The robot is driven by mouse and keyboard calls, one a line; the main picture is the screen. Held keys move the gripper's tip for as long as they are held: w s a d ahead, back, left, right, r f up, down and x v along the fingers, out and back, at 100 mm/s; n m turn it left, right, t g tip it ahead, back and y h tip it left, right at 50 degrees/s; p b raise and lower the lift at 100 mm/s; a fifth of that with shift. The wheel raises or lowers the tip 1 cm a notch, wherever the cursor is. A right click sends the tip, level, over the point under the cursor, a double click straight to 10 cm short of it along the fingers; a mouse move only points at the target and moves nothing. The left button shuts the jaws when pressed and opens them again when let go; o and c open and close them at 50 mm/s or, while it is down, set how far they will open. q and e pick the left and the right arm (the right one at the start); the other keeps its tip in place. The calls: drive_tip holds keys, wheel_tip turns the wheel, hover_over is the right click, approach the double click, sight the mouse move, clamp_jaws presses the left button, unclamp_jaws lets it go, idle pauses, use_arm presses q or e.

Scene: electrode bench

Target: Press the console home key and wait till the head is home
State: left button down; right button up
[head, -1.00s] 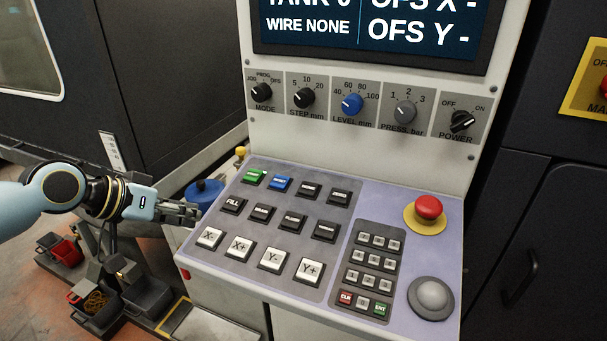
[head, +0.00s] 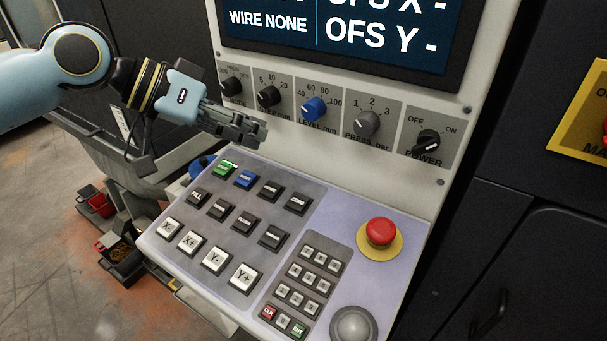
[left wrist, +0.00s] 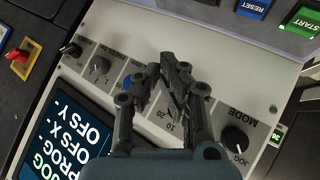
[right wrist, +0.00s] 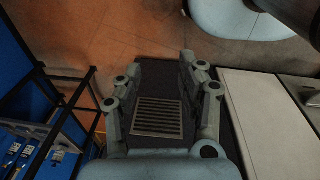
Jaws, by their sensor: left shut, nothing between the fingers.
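The console's key panel (head: 325,215) slopes below the knob row in the head view. Its top row holds a green key (head: 226,168), a blue key (head: 246,180) and two black keys (head: 270,191) (head: 297,203). The black labels are too small to read surely, so I cannot tell which key is home. My left gripper (head: 260,133) is shut and empty, above the top row and in front of the knobs. In the left wrist view the green key reads START (left wrist: 304,18) and the blue one RESET (left wrist: 254,5). My right gripper (right wrist: 160,66) is open and empty, away from the console.
The screen (head: 345,30) shows WIRE NONE and OFS Y -. A red mushroom button (head: 381,231), a grey dome button (head: 353,324) and a keypad (head: 310,270) share the panel. A dark block with a grille (right wrist: 158,117) lies beyond my right fingers.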

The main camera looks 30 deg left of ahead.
use_arm(q)
drive_tip(key=b, duration=0.8)
hover_over(266, 190)
wheel_tip(266, 190, down, 7)
drive_tip(key=shift+s+r, duration=0.1)
drive_tip(key=shift+f+b, duration=0.5)
drive_tip(key=shift+b, duration=0.15)
use_arm(e)
wheel_tip(266, 190, down, 9)
drive_tip(key=shift+s+a, duration=0.15)
drive_tip(key=shift+a, duration=0.05)
drive_tip(key=shift+a, duration=0.15)
drive_tip(key=shift+d, duration=0.25)
use_arm(q)
drive_tip(key=shift+f, duration=0.15)
use_arm(e)
drive_tip(key=shift+f, duration=0.1)
